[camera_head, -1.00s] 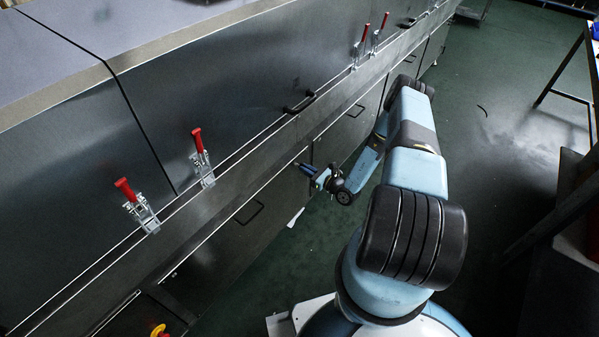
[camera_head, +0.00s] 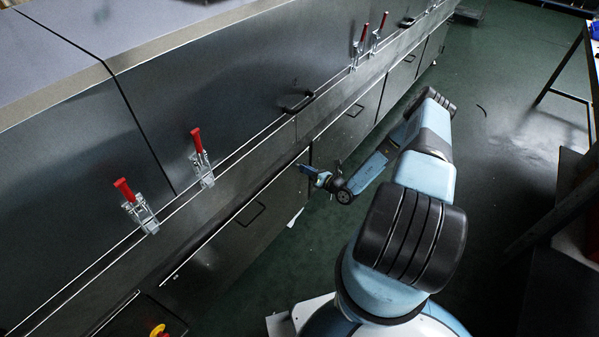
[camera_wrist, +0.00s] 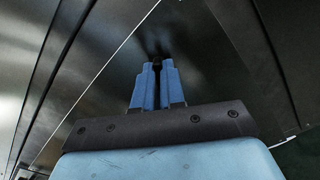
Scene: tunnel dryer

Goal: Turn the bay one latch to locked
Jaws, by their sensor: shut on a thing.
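My gripper (camera_head: 303,168) is at the front of the long steel dryer, near the top edge of a lower door panel and beside a vertical seam. In the wrist view its two blue fingers (camera_wrist: 156,88) are close together on a small dark part (camera_wrist: 156,61) against the dark panel. This part appears to be the latch; the fingers hide most of it. Its turn position and any label cannot be made out. In the head view the latch is too small and covered to see.
Red-handled toggle clamps (camera_head: 197,140) stand along the ledge above, in pairs. Black handles (camera_head: 250,213) stick out from the lower doors. A yellow and red knob (camera_head: 158,331) shows at the bottom left. Green floor (camera_head: 500,120) is open to the right, with a table frame beyond.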

